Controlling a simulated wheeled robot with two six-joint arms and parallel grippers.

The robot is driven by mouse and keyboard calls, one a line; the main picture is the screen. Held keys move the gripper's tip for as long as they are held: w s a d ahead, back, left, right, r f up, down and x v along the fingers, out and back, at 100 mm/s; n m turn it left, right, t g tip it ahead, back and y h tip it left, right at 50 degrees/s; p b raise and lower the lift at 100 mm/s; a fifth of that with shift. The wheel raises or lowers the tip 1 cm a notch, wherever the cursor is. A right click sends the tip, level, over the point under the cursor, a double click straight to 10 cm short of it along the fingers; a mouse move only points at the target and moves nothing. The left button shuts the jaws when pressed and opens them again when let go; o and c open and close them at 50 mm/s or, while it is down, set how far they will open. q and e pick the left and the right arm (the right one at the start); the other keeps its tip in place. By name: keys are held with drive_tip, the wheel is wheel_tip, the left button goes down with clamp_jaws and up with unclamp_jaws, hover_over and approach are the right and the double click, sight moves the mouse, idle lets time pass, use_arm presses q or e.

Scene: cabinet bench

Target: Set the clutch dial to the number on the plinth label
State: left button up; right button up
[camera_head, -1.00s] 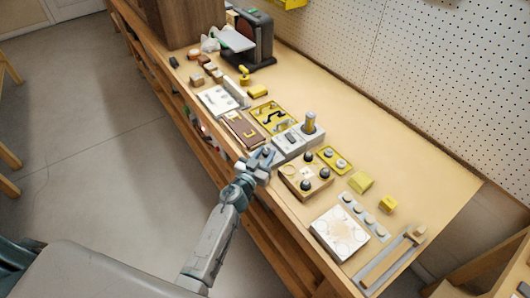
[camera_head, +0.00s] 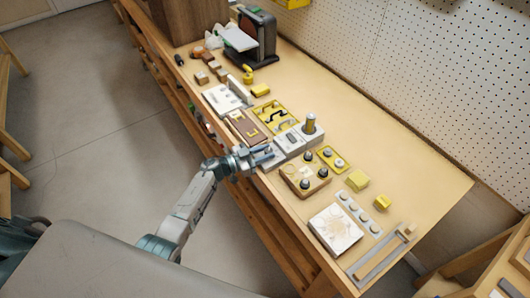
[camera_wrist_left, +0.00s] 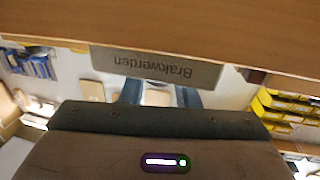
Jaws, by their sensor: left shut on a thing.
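A grey plinth (camera_head: 290,144) with a small dark label (camera_head: 292,138) stands at the middle of the bench; the label's number is too small to read. An upright cylinder with a yellowish body and dark top (camera_head: 310,124) stands at its right end. I cannot make out the dial's marks. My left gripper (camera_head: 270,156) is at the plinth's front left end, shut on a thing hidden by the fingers. In the left wrist view a pale patch (camera_wrist_left: 156,97) shows between the fingers. My right gripper is out of view.
A wooden box with dark knobs (camera_head: 305,176) and a yellow plate (camera_head: 331,158) lie to the right. A brown case (camera_head: 241,127) and yellow tray (camera_head: 275,116) lie to the left. The wrist view shows a grey "Brakwerden" sign (camera_wrist_left: 157,66) upside down. The bench's back strip is clear.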

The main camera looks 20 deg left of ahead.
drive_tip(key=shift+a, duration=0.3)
use_arm(q)
drive_tip(key=o, duration=1)
drive_tip(key=shift+c, duration=0.2)
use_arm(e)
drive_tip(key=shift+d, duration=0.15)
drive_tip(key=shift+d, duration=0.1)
use_arm(q)
drive_tip(key=shift+s+a+f, duration=0.1)
drive_tip(key=shift+s+a, duration=0.05)
drive_tip(key=b+v, duration=0.2)
drive_tip(key=v, duration=0.8)
drive_tip(key=shift+a+b, duration=0.25)
drive_tip(key=shift+b, duration=0.1)
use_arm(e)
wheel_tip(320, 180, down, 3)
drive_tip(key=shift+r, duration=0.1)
